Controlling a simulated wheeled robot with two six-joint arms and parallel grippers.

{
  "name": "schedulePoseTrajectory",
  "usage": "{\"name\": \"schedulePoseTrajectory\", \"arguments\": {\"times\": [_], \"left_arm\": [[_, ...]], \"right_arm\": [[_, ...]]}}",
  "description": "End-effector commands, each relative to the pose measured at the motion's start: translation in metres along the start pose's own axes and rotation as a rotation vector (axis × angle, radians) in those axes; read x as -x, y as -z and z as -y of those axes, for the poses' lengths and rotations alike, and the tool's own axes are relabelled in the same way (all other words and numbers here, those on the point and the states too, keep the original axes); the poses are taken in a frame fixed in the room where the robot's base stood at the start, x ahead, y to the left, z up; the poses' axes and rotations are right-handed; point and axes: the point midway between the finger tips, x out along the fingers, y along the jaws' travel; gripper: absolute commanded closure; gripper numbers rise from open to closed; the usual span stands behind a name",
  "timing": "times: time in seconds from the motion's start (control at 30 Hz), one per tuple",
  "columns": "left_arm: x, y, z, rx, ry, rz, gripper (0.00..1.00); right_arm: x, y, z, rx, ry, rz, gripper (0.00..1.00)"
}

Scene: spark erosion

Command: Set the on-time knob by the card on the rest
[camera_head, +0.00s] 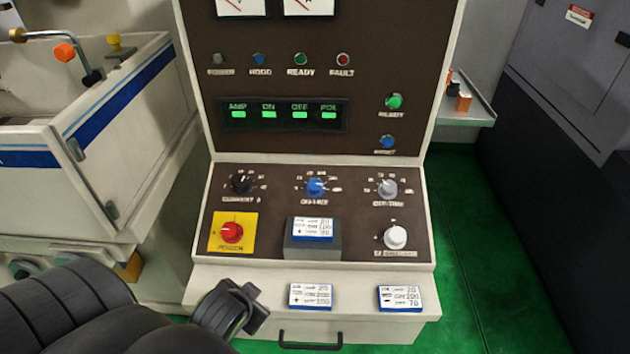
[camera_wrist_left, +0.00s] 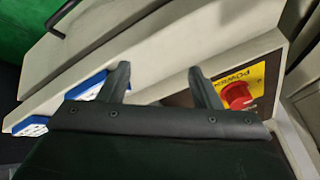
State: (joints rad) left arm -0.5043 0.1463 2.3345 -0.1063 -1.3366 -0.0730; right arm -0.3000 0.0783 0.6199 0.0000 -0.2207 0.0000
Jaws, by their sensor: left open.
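The on-time knob (camera_head: 315,187) is blue and sits in the middle of the upper knob row on the sloped brown panel. Its white pointer's exact setting is too small to read. A card (camera_head: 313,229) with a blue edge lies on the grey rest (camera_head: 312,251) below that knob; its figures are hard to read. My left gripper (camera_head: 252,299) is open and empty, low at the left front of the console, well below and left of the knob. In the left wrist view its two fingers (camera_wrist_left: 161,88) stand apart near the console's front edge. My right gripper is not in view.
Two more cards lie on the front ledge, one middle (camera_head: 310,297) and one right (camera_head: 400,298). A red power knob (camera_head: 231,232) on a yellow plate shows also in the left wrist view (camera_wrist_left: 237,95). Black (camera_head: 242,183), grey (camera_head: 387,187) and white (camera_head: 395,237) knobs surround the rest.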

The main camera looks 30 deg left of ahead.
Motion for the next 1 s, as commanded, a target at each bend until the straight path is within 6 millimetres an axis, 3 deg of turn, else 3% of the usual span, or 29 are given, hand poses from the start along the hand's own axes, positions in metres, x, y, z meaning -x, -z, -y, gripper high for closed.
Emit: {"name": "schedulePoseTrajectory", "arguments": {"times": [0.1, 0.27, 0.37, 0.5, 0.7, 0.83, 1.0], "left_arm": [[-0.009, 0.043, 0.023, -0.115, 0.116, -0.151, 0.42], [-0.003, 0.112, 0.053, -0.313, 0.308, -0.380, 0.42], [0.011, 0.165, 0.070, -0.483, 0.470, -0.546, 0.42], [0.048, 0.241, 0.078, -0.775, 0.739, -0.782, 0.42], [0.107, 0.321, 0.053, -1.238, 1.149, -1.061, 0.42], [0.134, 0.352, 0.021, -1.563, 1.417, -1.198, 0.42], [0.144, 0.373, -0.022, -2.025, 1.744, -1.321, 0.42]], "right_arm": [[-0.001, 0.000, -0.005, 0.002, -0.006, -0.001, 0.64], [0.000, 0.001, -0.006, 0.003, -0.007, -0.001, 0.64], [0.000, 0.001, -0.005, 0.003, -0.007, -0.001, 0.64], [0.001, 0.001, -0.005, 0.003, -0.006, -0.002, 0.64], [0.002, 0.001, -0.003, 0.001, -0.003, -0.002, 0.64], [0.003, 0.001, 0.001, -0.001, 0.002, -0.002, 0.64], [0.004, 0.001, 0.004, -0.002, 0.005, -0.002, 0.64]]}}
